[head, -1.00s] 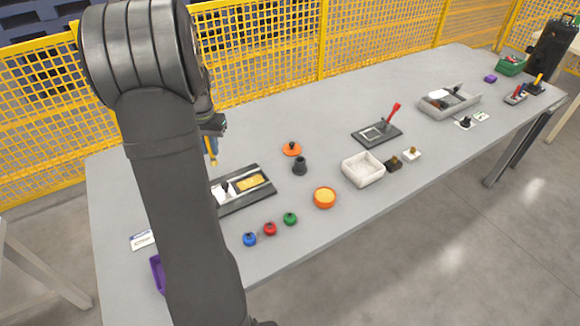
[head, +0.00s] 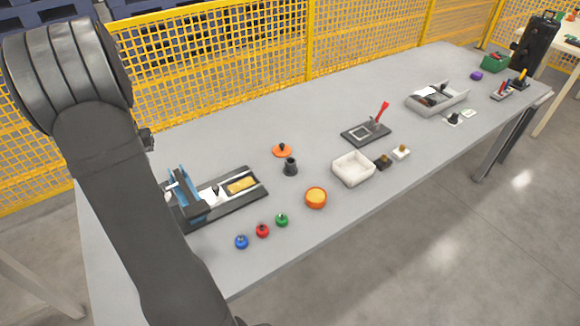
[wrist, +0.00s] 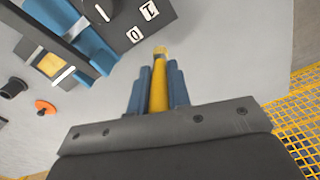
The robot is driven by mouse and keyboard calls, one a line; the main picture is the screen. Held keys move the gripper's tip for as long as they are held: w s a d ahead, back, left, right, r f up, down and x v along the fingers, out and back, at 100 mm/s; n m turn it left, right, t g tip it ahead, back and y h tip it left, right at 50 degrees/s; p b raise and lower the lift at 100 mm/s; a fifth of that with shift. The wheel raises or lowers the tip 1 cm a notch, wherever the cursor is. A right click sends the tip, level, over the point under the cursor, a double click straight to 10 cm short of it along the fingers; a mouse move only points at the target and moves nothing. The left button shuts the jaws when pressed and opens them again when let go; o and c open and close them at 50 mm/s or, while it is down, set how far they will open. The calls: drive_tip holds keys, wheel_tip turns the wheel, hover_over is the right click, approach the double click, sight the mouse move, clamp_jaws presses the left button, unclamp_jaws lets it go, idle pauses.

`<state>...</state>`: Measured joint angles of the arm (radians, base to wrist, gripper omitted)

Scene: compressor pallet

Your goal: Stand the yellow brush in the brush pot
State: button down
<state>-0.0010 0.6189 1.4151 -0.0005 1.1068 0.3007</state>
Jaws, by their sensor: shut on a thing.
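In the wrist view my gripper (wrist: 158,85) is shut on the yellow brush (wrist: 158,90), which lies between its blue fingers with its tip pointing away from the wrist. In the head view my gripper and the brush are hidden behind my arm. A small dark pot (head: 290,167), which looks like the brush pot, stands on the table right of the black tray. It also shows at the left edge of the wrist view (wrist: 14,87), apart from the brush. I cannot see inside it.
An orange lid-like disc (head: 282,150) lies behind the pot. The black tray (head: 252,196) with a blue frame (head: 183,190) is left of it. The table's back middle is clear.

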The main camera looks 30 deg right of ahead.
drive_tip(key=d+m, duration=0.3)
drive_tip(key=d, duration=1)
drive_tip(key=s+d+r+m, duration=0.1)
drive_tip(key=s+d+m, duration=0.3)
drive_tip(key=s+d, duration=0.5)
drive_tip(key=s+d+r+m, duration=0.1)
drive_tip(key=s+d+m, duration=0.35)
drive_tip(key=d, duration=0.75)
drive_tip(key=s+d+r+m, duration=0.1)
drive_tip(key=s+d+m, duration=0.2)
drive_tip(key=s+d, duration=0.65)
drive_tip(key=shift+w+a+f, duration=0.3)
drive_tip(key=shift+w+f, duration=1.55)
drive_tip(key=shift+w, duration=0.15)
drive_tip(key=shift+w+a+f, duration=0.25)
drive_tip(key=shift+w+f, duration=1.65)
drive_tip(key=shift+w, duration=0.15)
drive_tip(key=shift+w+a+f, duration=0.3)
drive_tip(key=shift+w+f, duration=1.55)
drive_tip(key=shift+w, duration=0.15)
drive_tip(key=shift+f, duration=0.15)
drive_tip(key=c, duration=1.3)
unclamp_jaws()
drive_tip(key=shift+c, duration=0.2)
